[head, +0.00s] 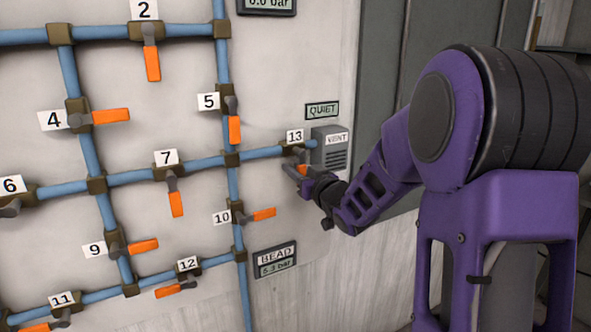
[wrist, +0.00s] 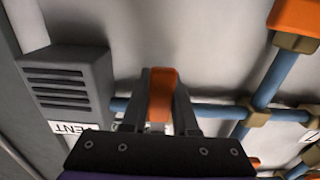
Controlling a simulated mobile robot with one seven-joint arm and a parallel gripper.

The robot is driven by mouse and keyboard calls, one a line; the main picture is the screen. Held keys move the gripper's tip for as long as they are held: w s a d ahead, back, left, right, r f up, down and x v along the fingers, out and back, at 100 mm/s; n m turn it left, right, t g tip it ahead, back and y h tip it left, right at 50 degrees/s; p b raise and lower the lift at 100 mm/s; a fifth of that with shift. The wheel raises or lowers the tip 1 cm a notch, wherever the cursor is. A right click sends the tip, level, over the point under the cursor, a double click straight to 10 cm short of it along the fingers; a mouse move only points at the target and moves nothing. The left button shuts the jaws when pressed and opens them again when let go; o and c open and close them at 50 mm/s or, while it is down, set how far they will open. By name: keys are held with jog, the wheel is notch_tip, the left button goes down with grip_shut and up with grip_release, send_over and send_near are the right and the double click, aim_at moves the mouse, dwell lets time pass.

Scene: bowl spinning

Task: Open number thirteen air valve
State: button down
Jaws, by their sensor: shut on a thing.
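The number thirteen label (head: 294,135) sits above a brown valve body (head: 293,151) on the blue pipe, just left of the vent box (head: 329,148). My gripper (head: 301,178) is at this valve, reaching in from the lower right. In the wrist view the valve's orange handle (wrist: 161,95) stands between the two fingers, and my gripper is shut on it. There the handle appears to lie across the pipe (wrist: 207,111). In the head view my fingers hide most of the handle.
The vent box (wrist: 68,84) is close beside my gripper. Valve 10's orange handle (head: 264,214) and valve 5's orange handle (head: 235,130) are to the left. A BEAD gauge (head: 275,259) reads 5.3 bar below. A QUIET sign (head: 322,111) is above the vent box.

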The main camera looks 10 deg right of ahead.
dwell(0.4)
jog(key=m, duration=0.1)
jog(key=a+m+p, duration=0.1)
jog(key=m, duration=0.1)
jog(key=a+m+p, duration=0.1)
jog(key=m, duration=0.1)
jog(key=shift+s+r, duration=0.3)
jog(key=shift+r, duration=0.1)
jog(key=shift+s+a+r+m+p, duration=0.1)
jog(key=shift+a+r+m+p, duration=0.15)
jog(key=shift+m, duration=0.4)
jog(key=shift+s+a+m+p, duration=0.1)
jog(key=shift+a+m+p, duration=0.1)
jog(key=shift+m+p, duration=0.35)
jog(key=shift+a+r+m+p, duration=0.15)
jog(key=shift+a+m, duration=0.05)
jog(key=shift+m, duration=0.6)
jog(key=c, duration=0.7)
grip_release()
jog(key=shift+a, duration=0.1)
